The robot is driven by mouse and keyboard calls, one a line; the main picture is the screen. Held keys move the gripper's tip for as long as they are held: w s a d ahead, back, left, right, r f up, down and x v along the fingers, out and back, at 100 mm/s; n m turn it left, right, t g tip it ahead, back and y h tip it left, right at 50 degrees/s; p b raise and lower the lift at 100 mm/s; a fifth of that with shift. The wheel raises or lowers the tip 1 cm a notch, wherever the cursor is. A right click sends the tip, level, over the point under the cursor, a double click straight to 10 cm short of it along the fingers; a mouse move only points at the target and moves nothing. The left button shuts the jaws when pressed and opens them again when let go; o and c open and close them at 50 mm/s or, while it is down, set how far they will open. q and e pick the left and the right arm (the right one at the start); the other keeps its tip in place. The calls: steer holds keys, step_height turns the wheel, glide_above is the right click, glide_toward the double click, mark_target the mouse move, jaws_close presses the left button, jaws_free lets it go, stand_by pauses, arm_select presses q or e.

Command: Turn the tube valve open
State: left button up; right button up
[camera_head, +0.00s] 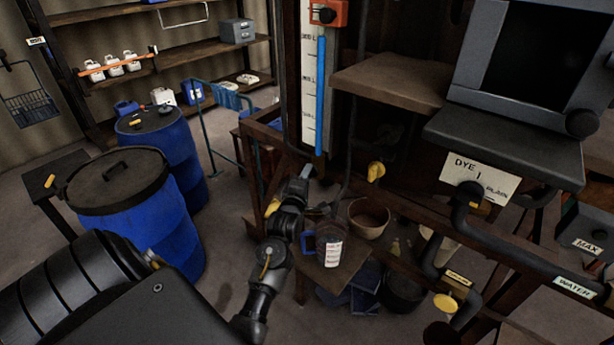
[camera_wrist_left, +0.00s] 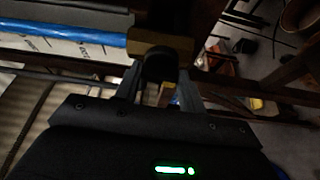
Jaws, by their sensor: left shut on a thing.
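The gauge tube (camera_head: 321,95) stands upright against a white marked scale (camera_head: 311,60), filled with blue liquid almost to the top. In the left wrist view the blue tube (camera_wrist_left: 85,38) ends at a brass-coloured valve block (camera_wrist_left: 178,46) with a dark rounded handle (camera_wrist_left: 158,66). My left gripper (camera_head: 305,172) is at the tube's lower end. In the left wrist view its two fingers (camera_wrist_left: 158,90) stand on either side of the dark handle, shut on it. The handle's far side is hidden. My right gripper is not in view.
An orange-red fitting (camera_head: 327,13) sits at the tube's top. A yellow-handled tap (camera_head: 376,171) is to the right. Blue drums (camera_head: 150,235) are at left; a dark pipe (camera_head: 510,243) runs at right.

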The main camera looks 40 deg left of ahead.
arm_select(q)
steer(key=shift+n, duration=0.5)
steer(key=o, duration=1)
steer(key=b+v, duration=0.4)
steer(key=v, duration=0.6)
steer(key=shift+s+d+r, duration=0.1)
steer(key=shift+s+r, duration=0.05)
steer(key=shift+s, duration=0.25)
